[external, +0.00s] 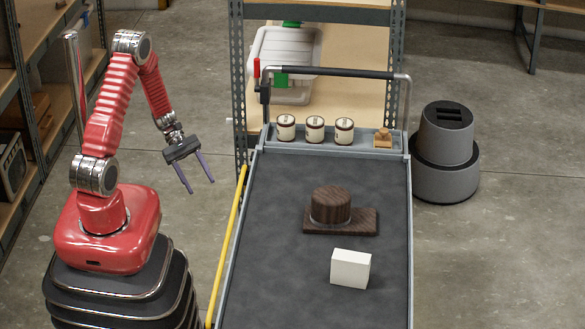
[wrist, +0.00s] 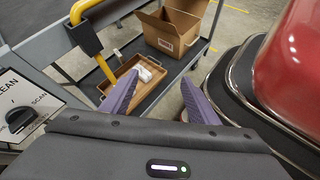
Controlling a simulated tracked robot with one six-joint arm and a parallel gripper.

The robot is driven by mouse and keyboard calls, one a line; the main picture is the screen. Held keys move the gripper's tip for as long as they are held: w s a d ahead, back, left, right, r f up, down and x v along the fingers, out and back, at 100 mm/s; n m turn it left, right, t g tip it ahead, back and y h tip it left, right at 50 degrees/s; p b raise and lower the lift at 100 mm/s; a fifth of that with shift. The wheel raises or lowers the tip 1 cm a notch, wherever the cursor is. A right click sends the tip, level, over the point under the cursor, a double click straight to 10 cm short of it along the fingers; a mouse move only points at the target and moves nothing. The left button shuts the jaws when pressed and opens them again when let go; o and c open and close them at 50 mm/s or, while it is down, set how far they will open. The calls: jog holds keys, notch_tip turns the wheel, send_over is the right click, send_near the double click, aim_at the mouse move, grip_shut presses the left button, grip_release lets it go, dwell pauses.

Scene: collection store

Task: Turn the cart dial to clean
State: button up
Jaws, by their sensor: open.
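The cart (external: 275,230) has a dark mat top and a grey frame. Its dial (wrist: 20,118) is a black knob on a pale panel (wrist: 38,92) at the left edge of the wrist view. The panel carries the words CLEAN, partly cut off, and SCAN. I cannot tell for certain which word the knob points to. The dial is not visible in the external view. My gripper (external: 200,186) hangs left of the cart, its purple fingers apart and empty. In the wrist view my gripper (wrist: 160,88) is to the right of the dial, not touching it.
A yellow bar (external: 228,245) runs along the cart's left side. A brown wooden block (external: 331,203) and a white box (external: 350,268) are on the mat. Several small items stand in the back tray. Below are a wooden tray (wrist: 118,82) and a cardboard box (wrist: 170,30).

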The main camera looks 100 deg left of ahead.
jog(key=s+a+f+n+t+y, duration=0.1)
jog(key=a+f+n+t+y, duration=0.1)
jog(key=a+f+n+t, duration=0.25)
jog(key=a+f+n+t+y, duration=0.2)
jog(key=a+n+t+y, duration=0.1)
jog(key=a+n, duration=0.3)
jog(key=a+r+n+t+y, duration=0.1)
jog(key=a+r+t+y, duration=0.2)
jog(key=a, duration=0.5)
jog(key=shift+w+a+r, duration=0.15)
jog(key=shift+w+r, duration=0.1)
jog(key=shift+w, duration=0.2)
jog(key=shift+w+n, duration=0.1)
jog(key=shift+n, duration=0.15)
jog(key=w, duration=1.3)
jog(key=shift+w, duration=0.35)
jog(key=shift+c, duration=0.6)
jog(key=c, duration=0.9)
